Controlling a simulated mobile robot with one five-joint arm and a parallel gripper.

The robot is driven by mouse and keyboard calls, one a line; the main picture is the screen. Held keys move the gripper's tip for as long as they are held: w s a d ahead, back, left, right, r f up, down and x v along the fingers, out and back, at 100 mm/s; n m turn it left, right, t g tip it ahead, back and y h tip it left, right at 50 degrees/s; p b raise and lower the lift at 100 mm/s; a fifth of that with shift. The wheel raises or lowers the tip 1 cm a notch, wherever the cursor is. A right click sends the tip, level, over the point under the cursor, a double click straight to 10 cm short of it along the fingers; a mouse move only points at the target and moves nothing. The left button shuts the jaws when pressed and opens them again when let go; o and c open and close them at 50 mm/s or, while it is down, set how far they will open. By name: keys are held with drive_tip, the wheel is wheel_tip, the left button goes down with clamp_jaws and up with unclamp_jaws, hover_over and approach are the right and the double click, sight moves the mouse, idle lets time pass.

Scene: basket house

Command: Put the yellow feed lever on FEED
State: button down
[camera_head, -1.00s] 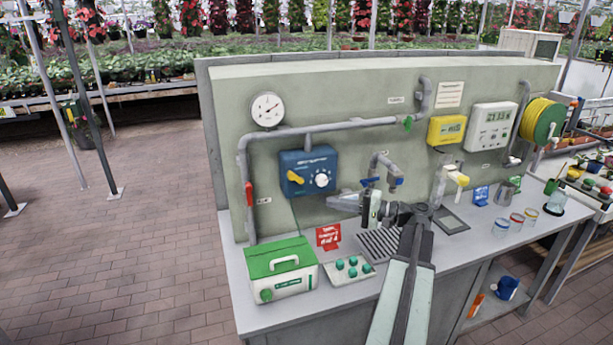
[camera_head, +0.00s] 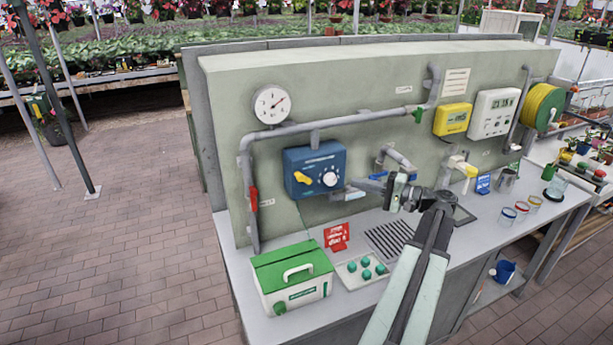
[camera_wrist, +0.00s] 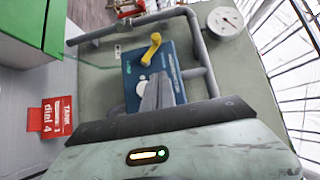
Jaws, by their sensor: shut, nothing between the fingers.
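The yellow feed lever (camera_head: 303,180) is on the left part of the front of a blue control box (camera_head: 318,162), which is fixed to the grey-green panel. It sits slanted beside a white dial (camera_head: 330,179). The box lettering is too small to read, so I cannot tell which mark the lever points at. In the wrist view the lever (camera_wrist: 151,48) is clear of my fingers. My gripper (camera_head: 350,192) is shut and empty, at the box's lower right. In the wrist view its fingers (camera_wrist: 160,92) cover part of the box (camera_wrist: 168,66), and the lever is apart from them.
A grey pipe (camera_head: 330,131) runs above the box; a red-handled valve (camera_head: 253,199) is at left. Below stand a green-and-white case (camera_head: 292,275), a red sign (camera_head: 337,237) and a tray with green knobs (camera_head: 362,270). A tap (camera_head: 385,160) is close to my wrist.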

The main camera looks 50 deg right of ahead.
drive_tip(key=a+x, duration=0.1)
drive_tip(key=x, duration=0.3)
drive_tip(key=a+x, duration=0.1)
drive_tip(key=x, duration=0.3)
drive_tip(key=s+x, duration=0.1)
drive_tip(key=x, duration=0.4)
drive_tip(key=shift+w+a, duration=0.15)
drive_tip(key=shift+a, duration=0.3)
drive_tip(key=shift+w+a, duration=0.1)
